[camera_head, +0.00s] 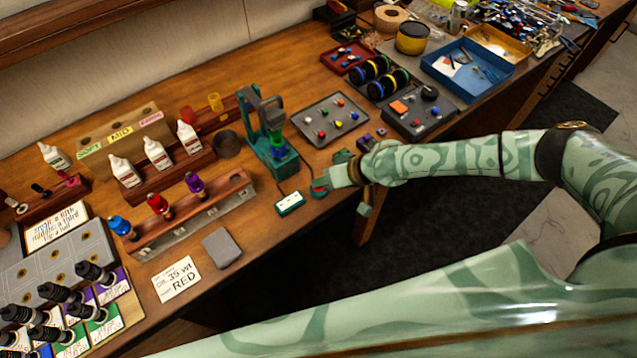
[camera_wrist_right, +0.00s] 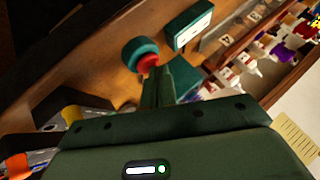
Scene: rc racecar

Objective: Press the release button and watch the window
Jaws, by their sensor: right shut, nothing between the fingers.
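The release button is a red cap on a teal round base (camera_head: 319,188) at the table's front edge. In the right wrist view the red cap (camera_wrist_right: 148,61) shows just beyond the fingertips. My right gripper (camera_head: 337,177) is shut and empty, right beside the button; its closed fingers (camera_wrist_right: 154,82) point at the cap. I cannot tell whether they touch it. The window is a small teal box with a pale face (camera_head: 289,203), left of the button; it also shows in the right wrist view (camera_wrist_right: 192,27). Its markings are too small to read. My left gripper is not in view.
A teal press-like stand (camera_head: 278,155) rises behind the window. A grey tray (camera_head: 311,129) of small coloured parts lies behind the gripper. A wooden rack (camera_head: 200,219) with coloured-top bottles and a grey block (camera_head: 221,248) are to the left. Bare table surrounds the window box.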

